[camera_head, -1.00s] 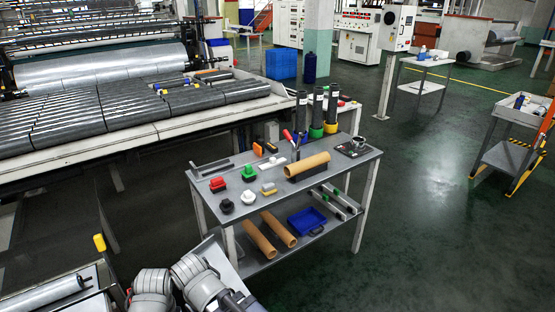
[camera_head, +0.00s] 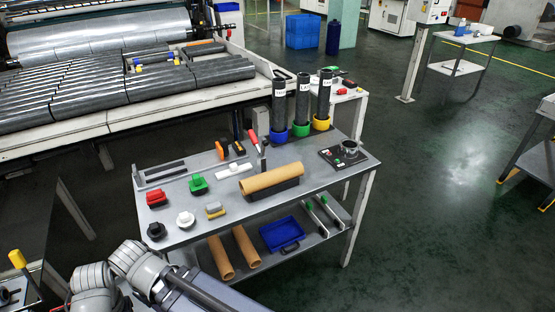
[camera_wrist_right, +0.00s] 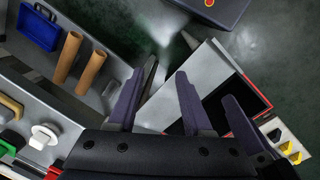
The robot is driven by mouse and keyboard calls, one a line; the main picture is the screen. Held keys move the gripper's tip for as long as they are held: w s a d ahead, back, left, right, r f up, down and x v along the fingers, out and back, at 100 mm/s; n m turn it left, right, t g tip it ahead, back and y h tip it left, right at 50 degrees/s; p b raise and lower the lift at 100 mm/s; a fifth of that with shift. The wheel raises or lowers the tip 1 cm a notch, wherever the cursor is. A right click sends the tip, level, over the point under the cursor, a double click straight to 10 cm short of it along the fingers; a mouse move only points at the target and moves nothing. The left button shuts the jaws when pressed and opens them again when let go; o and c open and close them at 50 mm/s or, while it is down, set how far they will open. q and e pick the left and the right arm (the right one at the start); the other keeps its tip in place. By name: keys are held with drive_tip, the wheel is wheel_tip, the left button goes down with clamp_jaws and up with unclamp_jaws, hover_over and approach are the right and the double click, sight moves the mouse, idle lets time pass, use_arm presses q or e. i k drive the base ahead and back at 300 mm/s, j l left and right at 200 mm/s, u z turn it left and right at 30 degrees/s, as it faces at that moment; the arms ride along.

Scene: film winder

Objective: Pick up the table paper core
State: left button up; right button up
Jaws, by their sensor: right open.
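The table paper core (camera_head: 272,181) is a brown cardboard tube. It lies on a black cradle (camera_head: 270,189) on the grey table's top (camera_head: 225,216), near its middle. Two more brown tubes (camera_head: 232,252) lie on the lower shelf; they also show in the right wrist view (camera_wrist_right: 67,57). My right gripper (camera_wrist_right: 158,85) is open and empty in its wrist view, its dark fingers apart and away from the tubes. The core on the cradle is not in that view. My left gripper is in neither view. Grey arm links of mine (camera_head: 130,262) show at the bottom left of the head view.
Red (camera_head: 156,197), green (camera_head: 198,184), white (camera_head: 185,219) and black (camera_head: 156,231) pieces sit left of the core. Three dark rolls (camera_head: 303,102) stand upright behind it. A blue tray (camera_head: 282,234) lies on the lower shelf. Open floor (camera_head: 430,200) is to the right.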

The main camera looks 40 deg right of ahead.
sight(254, 184)
drive_tip(key=i+l, duration=0.1)
drive_tip(key=l, duration=2)
